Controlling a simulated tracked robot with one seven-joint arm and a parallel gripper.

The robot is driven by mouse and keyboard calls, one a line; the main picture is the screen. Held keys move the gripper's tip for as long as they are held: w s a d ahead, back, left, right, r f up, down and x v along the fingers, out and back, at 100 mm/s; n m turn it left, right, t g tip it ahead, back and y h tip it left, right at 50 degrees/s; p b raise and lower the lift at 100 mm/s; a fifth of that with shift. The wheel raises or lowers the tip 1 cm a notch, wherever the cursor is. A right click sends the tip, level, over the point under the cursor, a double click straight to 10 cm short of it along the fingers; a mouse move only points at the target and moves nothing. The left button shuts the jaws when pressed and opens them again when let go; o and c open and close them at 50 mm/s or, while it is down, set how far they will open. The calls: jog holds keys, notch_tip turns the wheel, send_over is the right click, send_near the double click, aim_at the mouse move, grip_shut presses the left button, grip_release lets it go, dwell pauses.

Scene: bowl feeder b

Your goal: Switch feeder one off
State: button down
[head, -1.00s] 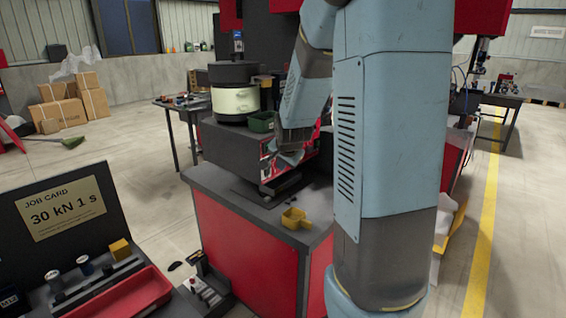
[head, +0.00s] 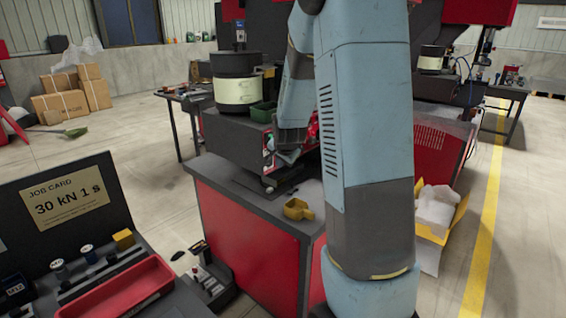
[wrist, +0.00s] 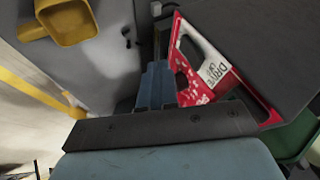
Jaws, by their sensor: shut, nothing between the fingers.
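A bowl feeder with a dark top and a cream band (head: 235,90) stands on a dark grey base (head: 228,136) on the red cabinet (head: 245,235) in the head view. Another similar feeder (head: 431,60) stands further back on the right. I cannot tell which is feeder one, and no switch is clearly visible. My gripper (wrist: 158,85) is shut and empty, close to the front of the near base. In the wrist view a red and white printed panel (wrist: 205,68) is just beyond and right of the fingers. In the head view my arm hides part of the base.
A yellow scoop (head: 298,209) lies on the cabinet top, also in the wrist view (wrist: 68,22). A green bin (head: 262,112) sits beside the feeder bowl. A red tray (head: 120,290) and job card (head: 66,199) stand at the front left.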

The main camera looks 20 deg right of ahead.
aim_at(270, 161)
jog(key=shift+w+a+r, duration=0.1)
jog(key=shift+w+a, duration=0.25)
jog(key=shift+w, duration=0.35)
jog(key=shift+w+a+r, duration=0.1)
jog(key=shift+w+a, duration=0.2)
jog(key=shift+w, duration=0.35)
